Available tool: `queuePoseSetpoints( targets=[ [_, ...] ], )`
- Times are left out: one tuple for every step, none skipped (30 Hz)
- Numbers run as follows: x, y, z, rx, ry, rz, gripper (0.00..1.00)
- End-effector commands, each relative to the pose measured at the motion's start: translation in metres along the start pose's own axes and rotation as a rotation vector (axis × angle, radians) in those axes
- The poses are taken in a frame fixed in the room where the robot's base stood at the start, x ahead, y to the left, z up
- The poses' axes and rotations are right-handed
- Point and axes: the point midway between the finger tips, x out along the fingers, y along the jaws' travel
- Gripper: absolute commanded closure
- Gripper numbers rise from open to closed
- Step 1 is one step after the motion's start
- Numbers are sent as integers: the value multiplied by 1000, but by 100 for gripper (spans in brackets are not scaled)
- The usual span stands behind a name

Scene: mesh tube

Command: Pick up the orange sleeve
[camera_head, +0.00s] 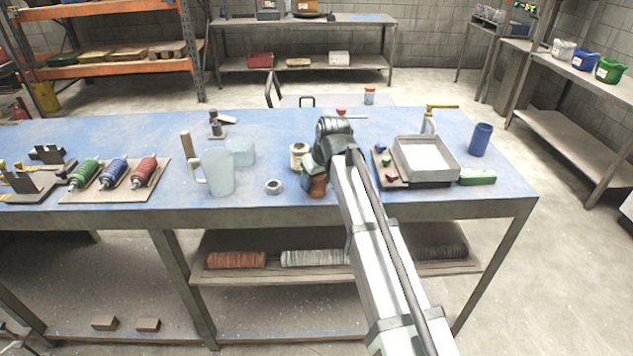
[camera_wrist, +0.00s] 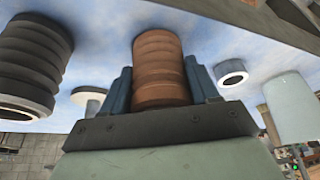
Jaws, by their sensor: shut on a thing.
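The orange sleeve (camera_wrist: 160,65) is a ribbed orange-brown cylinder. In the wrist view it stands between the two blue-grey fingers of my gripper (camera_wrist: 163,88), which are shut on it from both sides. In the head view its orange-brown end (camera_head: 318,187) shows just below my gripper (camera_head: 317,172), near the front edge of the blue bench. The arm and gripper hide much of the sleeve there. I cannot tell whether its far end touches the bench.
In the wrist view a dark ribbed cylinder (camera_wrist: 32,62) stands left of the sleeve and a white ring (camera_wrist: 231,72) lies right.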

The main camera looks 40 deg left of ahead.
Motion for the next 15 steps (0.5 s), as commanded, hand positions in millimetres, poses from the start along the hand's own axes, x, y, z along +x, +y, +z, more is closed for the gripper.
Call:
queuePoseSetpoints(
  targets=[
    [0, 0, 0, 0, 0, 0, 57],
    [0, 0, 0, 0, 0, 0, 60],
    [0, 0, 0, 0, 0, 0, 64],
    [0, 0, 0, 0, 0, 0, 67],
    [0, 0, 0, 0, 0, 0, 70],
    [0, 0, 0, 0, 0, 0, 74],
    [0, 0, 0, 0, 0, 0, 74],
    [0, 0, 0, 0, 0, 0, 74],
    [0, 0, 0, 0, 0, 0, 74],
    [0, 0, 0, 0, 0, 0, 74],
    [0, 0, 0, 0, 0, 0, 74],
    [0, 0, 0, 0, 0, 0, 74],
    [-1, 0, 0, 0, 1, 0, 74],
    [-2, 0, -1, 0, 1, 0, 74],
    [-3, 0, -2, 0, 1, 0, 74]
  ],
)
